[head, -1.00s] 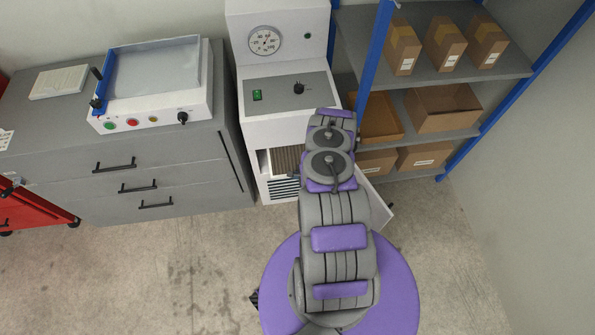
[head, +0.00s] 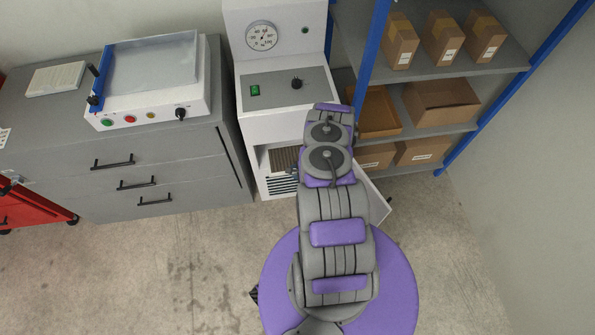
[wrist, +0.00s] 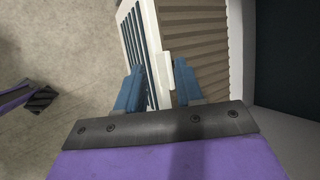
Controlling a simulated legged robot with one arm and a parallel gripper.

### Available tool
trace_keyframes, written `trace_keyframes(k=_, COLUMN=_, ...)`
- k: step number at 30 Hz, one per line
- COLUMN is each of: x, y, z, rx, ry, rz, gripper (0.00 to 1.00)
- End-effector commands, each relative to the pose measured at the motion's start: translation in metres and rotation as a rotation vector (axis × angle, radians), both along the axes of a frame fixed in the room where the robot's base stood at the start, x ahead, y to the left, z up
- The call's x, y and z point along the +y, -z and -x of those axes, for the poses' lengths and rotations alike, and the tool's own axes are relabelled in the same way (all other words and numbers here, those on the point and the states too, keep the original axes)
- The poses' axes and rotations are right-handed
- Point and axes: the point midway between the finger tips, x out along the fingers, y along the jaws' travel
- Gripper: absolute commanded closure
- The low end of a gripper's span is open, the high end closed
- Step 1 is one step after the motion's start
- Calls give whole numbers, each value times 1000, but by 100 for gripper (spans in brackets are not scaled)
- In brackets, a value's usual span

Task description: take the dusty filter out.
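The dusty filter (head: 284,158) shows as brown pleats in the open lower bay of the white machine (head: 285,127). In the wrist view its pleats (wrist: 200,42) fill the upper middle, with a white frame edge (wrist: 155,50) along their left side and a small pale tab at its lower end. My gripper (wrist: 159,72) is open, with one blue finger on each side of this white edge. I see a gap at the left finger; whether the right finger touches the tab is unclear. In the head view my arm hides the gripper and part of the bay.
A slotted grille (head: 283,186) lies below the filter. The machine's open door (head: 376,203) stands to the right, partly behind my arm. A grey drawer cabinet (head: 160,172) is on the left. A blue-framed shelf (head: 440,73) with cardboard boxes is on the right.

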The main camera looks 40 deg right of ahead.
Motion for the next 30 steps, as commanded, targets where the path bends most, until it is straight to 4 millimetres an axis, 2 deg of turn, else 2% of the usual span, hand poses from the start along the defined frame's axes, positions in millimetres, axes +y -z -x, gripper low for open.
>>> trace_keyframes(k=5, x=-2, y=-11, z=9, rx=2, ry=3, rz=-2, gripper=64)
trace_keyframes(k=24, x=-12, y=-117, z=88, rx=-1, ry=3, rz=-2, gripper=64)
trace_keyframes(k=30, x=-14, y=-132, z=102, rx=3, ry=2, rz=0, gripper=64)
